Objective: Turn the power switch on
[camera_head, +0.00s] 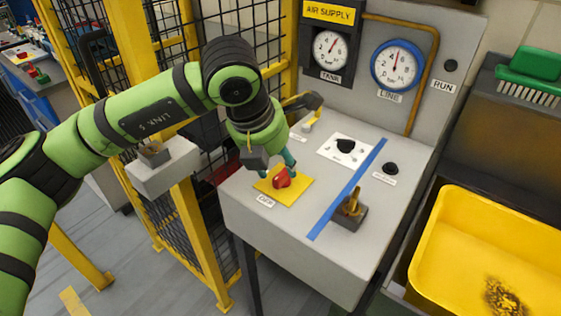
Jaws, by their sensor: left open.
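A red rotary knob (282,179) sits on a square yellow plate (297,190) on the grey panel top, with a small label in front that I cannot read surely. I take it for the power switch. My left gripper (277,170) is over the knob from above and behind. Its teal fingers are apart, one near each side of the knob. Whether they touch it I cannot tell, as the gripper hides the knob's far side. My right gripper is not in view.
A black knob (346,146) on a white plate, a black button (390,168) and a brass lever (352,202) share the panel, split by a blue stripe (345,190). Gauges stand behind. Yellow-framed fencing (140,45) is close on the left, a yellow tray (450,215) on the right.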

